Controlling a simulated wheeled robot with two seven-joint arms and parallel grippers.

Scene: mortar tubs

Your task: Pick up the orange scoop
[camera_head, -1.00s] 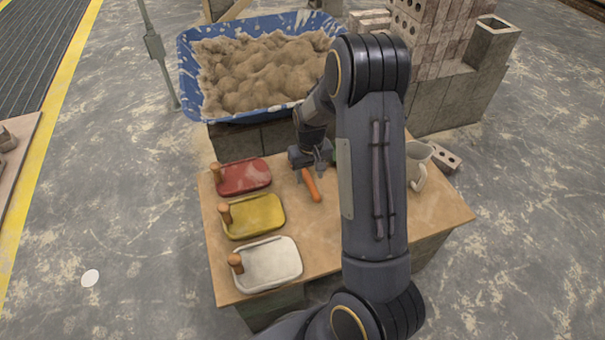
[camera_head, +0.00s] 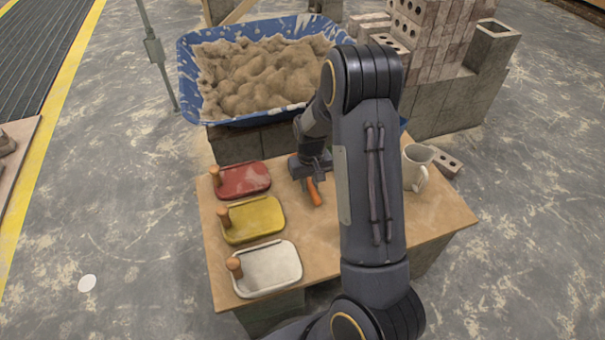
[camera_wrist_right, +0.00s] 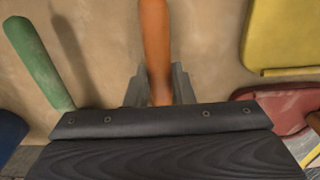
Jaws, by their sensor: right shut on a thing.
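The orange scoop (camera_head: 314,192) shows by its handle at the back middle of the wooden table. My right gripper (camera_head: 308,178) is shut on it near one end of the handle. In the right wrist view, the orange handle (camera_wrist_right: 155,45) runs up from between the grey fingers of my right gripper (camera_wrist_right: 160,88). The rest of the scoop is hidden behind the gripper body. From these views I cannot tell whether the scoop touches the table. My left gripper is out of view.
Red (camera_head: 243,181), yellow (camera_head: 262,219) and white (camera_head: 278,268) handled trays line the table's left side. A white mug (camera_head: 415,168) stands at right. A green handle (camera_wrist_right: 38,62) lies beside the scoop. A blue mortar tub (camera_head: 188,72) stands behind.

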